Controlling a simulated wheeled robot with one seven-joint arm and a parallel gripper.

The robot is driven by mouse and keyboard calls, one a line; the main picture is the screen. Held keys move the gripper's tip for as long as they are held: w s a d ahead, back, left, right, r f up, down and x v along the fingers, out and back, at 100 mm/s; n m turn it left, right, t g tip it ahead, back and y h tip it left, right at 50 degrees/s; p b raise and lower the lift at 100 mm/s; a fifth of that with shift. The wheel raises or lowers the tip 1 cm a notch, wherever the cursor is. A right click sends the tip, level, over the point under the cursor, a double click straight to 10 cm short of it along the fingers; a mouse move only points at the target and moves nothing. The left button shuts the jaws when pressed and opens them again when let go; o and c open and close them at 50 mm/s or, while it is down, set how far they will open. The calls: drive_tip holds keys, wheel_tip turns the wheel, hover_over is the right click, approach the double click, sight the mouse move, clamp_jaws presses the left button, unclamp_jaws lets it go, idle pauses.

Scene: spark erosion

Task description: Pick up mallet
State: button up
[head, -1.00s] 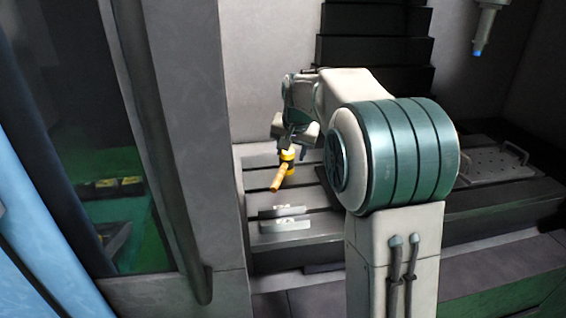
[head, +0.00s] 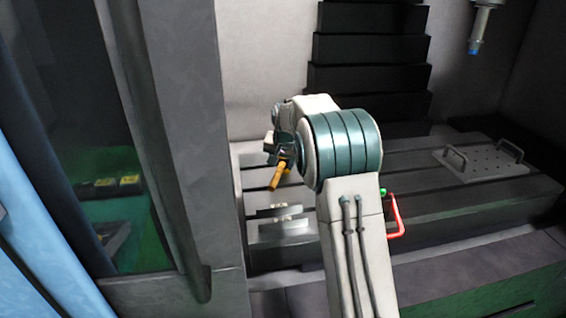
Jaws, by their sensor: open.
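The mallet (head: 277,179) lies on the slotted grey machine table, left of my arm. Its orange-brown handle points toward the camera. Its yellow head is mostly hidden behind my gripper. My gripper (head: 283,158) is right at the head end of the mallet and is open. Its fingertips are small and partly hidden, so I cannot tell whether they touch the mallet or sit around it.
Metal blocks (head: 281,226) lie on the table just in front of the mallet. A red L-shaped handle (head: 396,217) shows right of my arm. A perforated plate (head: 486,162) with two grips lies at the right. A spindle (head: 481,25) hangs at upper right.

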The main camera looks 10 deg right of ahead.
sight(281, 165)
drive_tip(key=x, duration=0.4)
drive_tip(key=shift+f+p, duration=0.1)
drive_tip(key=shift+p, duration=0.25)
clamp_jaws()
drive_tip(key=shift+w+r, duration=0.1)
drive_tip(key=shift+r, duration=0.1)
drive_tip(key=shift+r, duration=0.3)
drive_tip(key=r, duration=0.3)
drive_tip(key=shift+d+r+b, duration=0.2)
drive_tip(key=shift+r+b, duration=0.1)
drive_tip(key=shift+b, duration=0.1)
drive_tip(key=s+d+r, duration=0.2)
drive_tip(key=d+r, duration=0.1)
drive_tip(key=d, duration=0.2)
drive_tip(key=s+d+r+b, duration=0.1)
drive_tip(key=s+d+r, duration=0.1)
drive_tip(key=d, duration=0.3)
drive_tip(key=shift+v, duration=0.8)
drive_tip(key=shift+d+r, duration=0.15)
wheel_tip(281, 165, up, 9)
drive_tip(key=p, duration=0.7)
